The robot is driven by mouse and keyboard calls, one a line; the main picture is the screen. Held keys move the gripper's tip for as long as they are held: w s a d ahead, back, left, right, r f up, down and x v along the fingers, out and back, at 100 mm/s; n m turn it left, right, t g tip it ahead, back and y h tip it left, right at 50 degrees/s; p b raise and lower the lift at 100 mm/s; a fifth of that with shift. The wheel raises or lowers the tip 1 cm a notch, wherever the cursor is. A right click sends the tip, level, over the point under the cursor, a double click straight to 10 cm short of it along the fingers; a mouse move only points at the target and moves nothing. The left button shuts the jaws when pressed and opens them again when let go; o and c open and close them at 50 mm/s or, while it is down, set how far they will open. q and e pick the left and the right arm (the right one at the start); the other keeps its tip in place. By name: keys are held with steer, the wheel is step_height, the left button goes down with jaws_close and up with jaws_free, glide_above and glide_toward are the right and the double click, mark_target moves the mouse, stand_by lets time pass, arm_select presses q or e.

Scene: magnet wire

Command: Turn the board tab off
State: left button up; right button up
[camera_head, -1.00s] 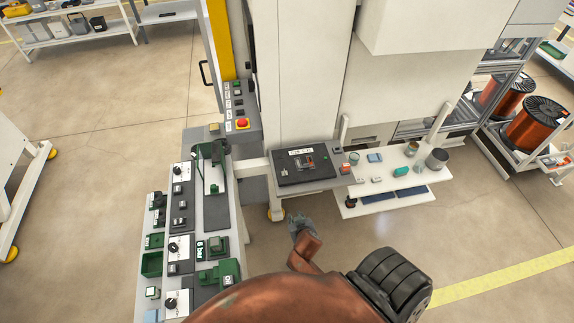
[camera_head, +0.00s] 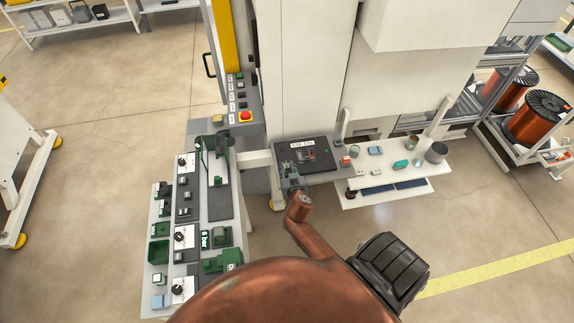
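A dark board (camera_head: 322,163) with a white label lies on a grey stand in front of the tall pale cabinet. A small reddish and grey switch part (camera_head: 309,155), which may be the tab, sits in its middle; its setting is too small to read. My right gripper (camera_head: 289,170) is at the board's left front edge, left of the switch part. Its fingers are small in the picture, and I cannot tell whether they are open, or whether they touch the board. My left gripper is not in view.
A bench (camera_head: 222,277) with green devices and black knobs stands to the left. A red emergency button (camera_head: 245,116) is behind it. A white shelf (camera_head: 385,180) with cups and small parts is to the right. Copper wire spools (camera_head: 535,118) stand at far right.

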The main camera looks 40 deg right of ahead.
steer(key=shift+x, duration=0.95)
steer(key=shift+c, duration=0.2)
jaws_close()
